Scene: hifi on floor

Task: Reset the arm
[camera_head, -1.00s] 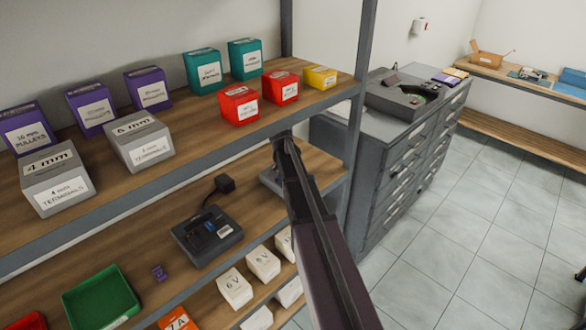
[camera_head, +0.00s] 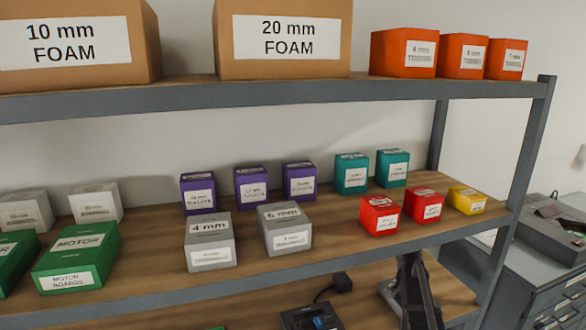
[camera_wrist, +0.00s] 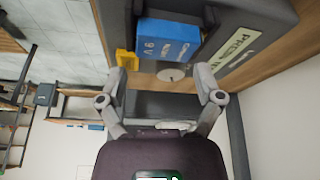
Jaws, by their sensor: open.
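My gripper (camera_wrist: 160,80) is open in the wrist view, with its two fingers spread wide and nothing between them. My arm (camera_head: 416,295) shows at the bottom of the head view, in front of the lower shelf; the fingers cannot be made out there. A blue box marked 9 V (camera_wrist: 167,40) lies beyond the fingertips in the wrist view, apart from them, against a dark grey labelled body (camera_wrist: 250,25). A small yellow piece (camera_wrist: 126,60) is beside the blue box.
The middle shelf (camera_head: 335,235) holds several purple, grey, teal, red, green and yellow boxes close above my arm. Foam cartons (camera_head: 283,40) and orange boxes stand on the top shelf. A shelf post (camera_head: 515,190) and grey cabinet (camera_head: 545,270) are at the right.

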